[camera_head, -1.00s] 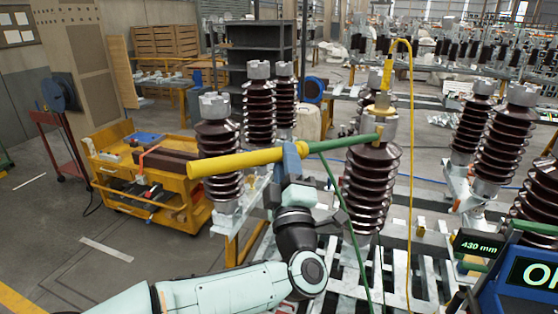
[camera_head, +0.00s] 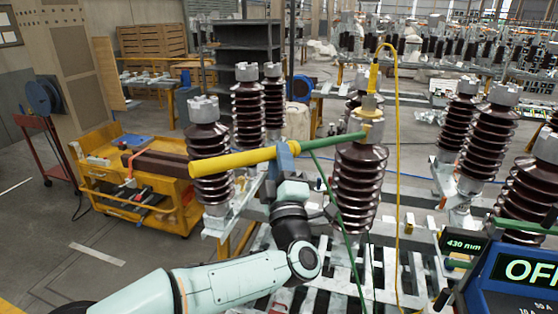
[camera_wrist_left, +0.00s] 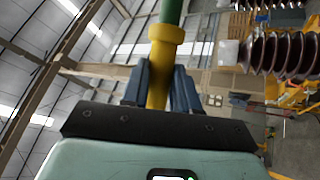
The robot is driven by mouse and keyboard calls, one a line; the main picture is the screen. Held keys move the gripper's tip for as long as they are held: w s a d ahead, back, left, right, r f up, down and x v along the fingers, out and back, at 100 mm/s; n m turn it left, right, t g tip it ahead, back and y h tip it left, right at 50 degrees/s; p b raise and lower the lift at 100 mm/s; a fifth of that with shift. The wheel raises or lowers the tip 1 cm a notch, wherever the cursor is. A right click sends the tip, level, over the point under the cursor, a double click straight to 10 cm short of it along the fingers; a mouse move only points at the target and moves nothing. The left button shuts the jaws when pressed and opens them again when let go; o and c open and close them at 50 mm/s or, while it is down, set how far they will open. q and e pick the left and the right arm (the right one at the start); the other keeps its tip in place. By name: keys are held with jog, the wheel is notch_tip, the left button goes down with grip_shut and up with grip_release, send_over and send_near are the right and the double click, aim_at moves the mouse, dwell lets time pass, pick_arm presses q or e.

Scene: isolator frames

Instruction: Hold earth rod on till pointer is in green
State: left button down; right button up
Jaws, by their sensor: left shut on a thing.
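The earth rod has a yellow handle (camera_head: 232,161) and a green shaft (camera_head: 330,141). My left gripper (camera_head: 284,157) is shut on it near where yellow meets green. The rod lies nearly level, and its green end appears to meet the metal cap of a brown ribbed insulator (camera_head: 359,182); exact contact is too small to tell. In the left wrist view the rod (camera_wrist_left: 159,65) runs up between the gripper's blue fingers (camera_wrist_left: 160,88). A green cable hangs from the rod. No pointer or green zone is readable. My right gripper does not show.
A yellow lead (camera_head: 397,170) hangs from the insulator's top clamp. More insulators (camera_head: 467,135) stand at right and behind the rod. A "430 mm" display (camera_head: 464,244) and a blue box reading "OFF" (camera_head: 515,275) are at lower right. A yellow cart (camera_head: 125,205) stands at left.

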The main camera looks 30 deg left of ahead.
pick_arm(q)
jog(key=shift+w+a+r, duration=0.1)
jog(key=shift+w, duration=0.35)
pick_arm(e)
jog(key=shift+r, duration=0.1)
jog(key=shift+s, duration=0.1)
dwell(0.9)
pick_arm(q)
jog(key=shift+w, duration=0.15)
dwell(1.4)
dwell(0.7)
jog(key=shift+s, duration=0.25)
jog(key=s+b, duration=0.1)
jog(key=s, duration=0.1)
jog(key=s+d+b, duration=0.1)
jog(key=s+b, duration=0.1)
jog(key=shift+s+d, duration=0.1)
jog(key=shift+s, duration=0.05)
jog(key=s, duration=0.1)
jog(key=s+d+b, duration=0.1)
jog(key=s, duration=0.1)
jog(key=s+b, duration=0.1)
jog(key=s, duration=0.1)
jog(key=shift+d, duration=0.25)
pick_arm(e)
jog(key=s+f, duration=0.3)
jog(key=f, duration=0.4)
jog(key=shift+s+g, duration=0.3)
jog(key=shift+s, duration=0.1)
